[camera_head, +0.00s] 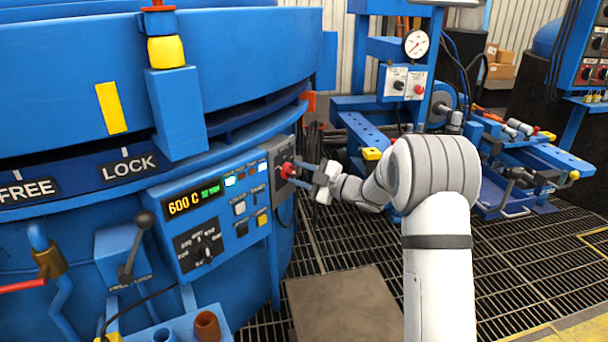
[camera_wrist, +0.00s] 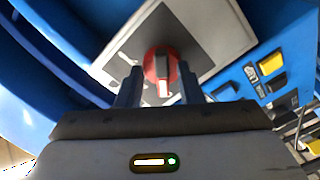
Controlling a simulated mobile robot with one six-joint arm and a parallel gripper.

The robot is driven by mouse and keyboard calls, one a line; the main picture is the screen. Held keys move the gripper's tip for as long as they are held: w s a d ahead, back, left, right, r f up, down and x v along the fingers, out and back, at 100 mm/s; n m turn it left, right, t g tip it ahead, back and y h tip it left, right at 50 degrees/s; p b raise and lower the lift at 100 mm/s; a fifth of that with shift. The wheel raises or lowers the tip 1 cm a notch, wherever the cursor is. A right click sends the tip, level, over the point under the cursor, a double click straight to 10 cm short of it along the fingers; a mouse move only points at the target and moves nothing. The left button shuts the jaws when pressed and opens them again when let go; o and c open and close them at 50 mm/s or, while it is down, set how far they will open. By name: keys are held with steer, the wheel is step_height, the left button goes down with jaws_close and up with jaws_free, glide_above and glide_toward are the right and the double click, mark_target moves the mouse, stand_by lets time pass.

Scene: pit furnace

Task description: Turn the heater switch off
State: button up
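The heater switch is a round red knob (camera_head: 288,170) on a grey plate at the right end of the blue furnace's control panel. In the wrist view the red knob (camera_wrist: 162,66) has a raised dark and red grip bar with a white mark, pointing toward the gripper's palm. My gripper (camera_head: 298,175) is at the knob, its two fingers spread, one above and one below it. In the wrist view my gripper (camera_wrist: 160,85) has a finger on either side of the knob, with the bar between them. Whether a finger touches the knob's rim I cannot tell.
The panel shows a "600 C" display (camera_head: 192,200), lit buttons and a black rotary dial (camera_head: 201,248) left of the knob. A lever with a black ball (camera_head: 143,220) stands further left. A blue bench with a pressure gauge (camera_head: 416,44) stands behind my arm. Grated floor lies below.

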steer(key=shift+s+d+r, duration=0.1)
steer(key=shift+s+d, duration=0.15)
steer(key=shift+d, duration=0.1)
steer(key=p+v, duration=0.2)
steer(key=v, duration=0.5)
steer(key=shift+p, duration=0.3)
